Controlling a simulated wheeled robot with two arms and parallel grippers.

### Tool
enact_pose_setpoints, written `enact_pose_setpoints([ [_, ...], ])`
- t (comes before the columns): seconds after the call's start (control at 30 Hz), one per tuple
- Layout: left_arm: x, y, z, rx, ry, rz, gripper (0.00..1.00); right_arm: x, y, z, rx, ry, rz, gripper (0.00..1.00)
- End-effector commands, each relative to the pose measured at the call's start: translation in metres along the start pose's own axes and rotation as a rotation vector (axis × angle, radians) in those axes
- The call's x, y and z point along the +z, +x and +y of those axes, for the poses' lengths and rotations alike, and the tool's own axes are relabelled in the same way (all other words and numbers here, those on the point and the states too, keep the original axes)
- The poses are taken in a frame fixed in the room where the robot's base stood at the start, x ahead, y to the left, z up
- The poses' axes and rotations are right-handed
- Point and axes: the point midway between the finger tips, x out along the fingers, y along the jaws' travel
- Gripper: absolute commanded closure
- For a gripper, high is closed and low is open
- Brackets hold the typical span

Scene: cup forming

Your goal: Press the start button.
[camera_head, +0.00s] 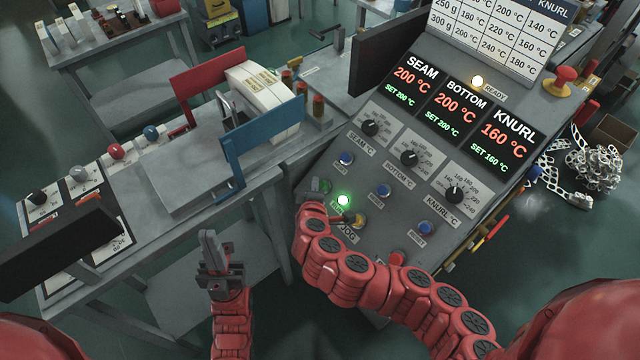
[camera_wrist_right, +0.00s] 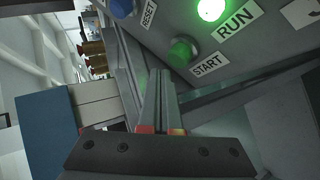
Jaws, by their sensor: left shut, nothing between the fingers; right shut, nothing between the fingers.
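The green start button (camera_wrist_right: 182,50), with a START label beside it, shows in the right wrist view on the sloped grey control panel (camera_head: 385,225). My right gripper (camera_wrist_right: 160,73) is shut and empty. Its fingertips appear just below and left of the button in that view, and I cannot tell whether they touch the panel. In the head view my right arm reaches the panel's lower left edge, and its end partly hides the start button area. My left gripper (camera_head: 209,245) is shut and empty, pointing up in front of the grey bench, away from the panel.
A green RUN lamp (camera_head: 343,200) is lit, and so is the READY lamp (camera_head: 477,81). Blue buttons such as the BOTTOM one (camera_head: 384,191) and a red button (camera_head: 397,258) are nearby. A red emergency knob (camera_head: 566,75) sits at the upper right. A blue bracket (camera_head: 262,135) stands left of the panel.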

Motion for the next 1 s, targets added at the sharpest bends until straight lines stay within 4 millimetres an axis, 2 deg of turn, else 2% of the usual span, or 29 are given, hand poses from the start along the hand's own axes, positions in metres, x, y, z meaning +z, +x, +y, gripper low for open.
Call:
enact_pose_setpoints([
  [0.5, -0.001, 0.008, 0.0, 0.0, 0.0, 0.0, 1.0, -0.024, -0.032, 0.024, 0.001, 0.001, 0.001, 1.0],
  [1.0, -0.001, 0.007, 0.0, 0.0, 0.0, 0.0, 1.0, -0.023, -0.032, 0.024, 0.0, 0.0, 0.0, 1.0],
])
